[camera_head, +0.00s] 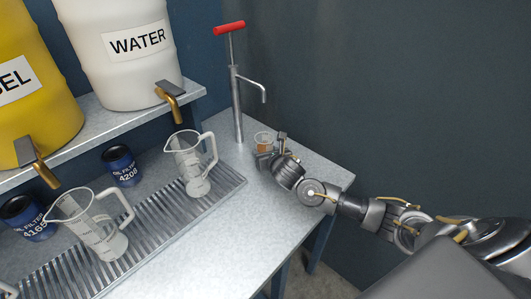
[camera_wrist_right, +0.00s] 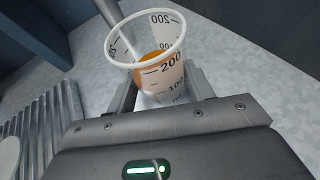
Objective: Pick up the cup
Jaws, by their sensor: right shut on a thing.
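The cup (camera_head: 262,139) is a small clear measuring cup with amber liquid inside, on the metal bench near the hand pump. In the right wrist view the cup (camera_wrist_right: 152,62) shows a white rim and printed marks such as 200 and 100, and it looks upright. My right gripper (camera_head: 268,152) reaches in from the right and is shut on the cup, with a finger on either side of it. The cup's lower part is hidden by the gripper. I cannot tell whether its base touches the bench. My left gripper is not in view.
A hand pump (camera_head: 237,105) with a red handle stands just behind the cup. A clear jug (camera_head: 190,160) and another jug (camera_head: 95,225) stand on the drain grate (camera_head: 165,235). Blue oil filters (camera_head: 121,166) sit behind. A white water barrel (camera_head: 125,55) is on the shelf.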

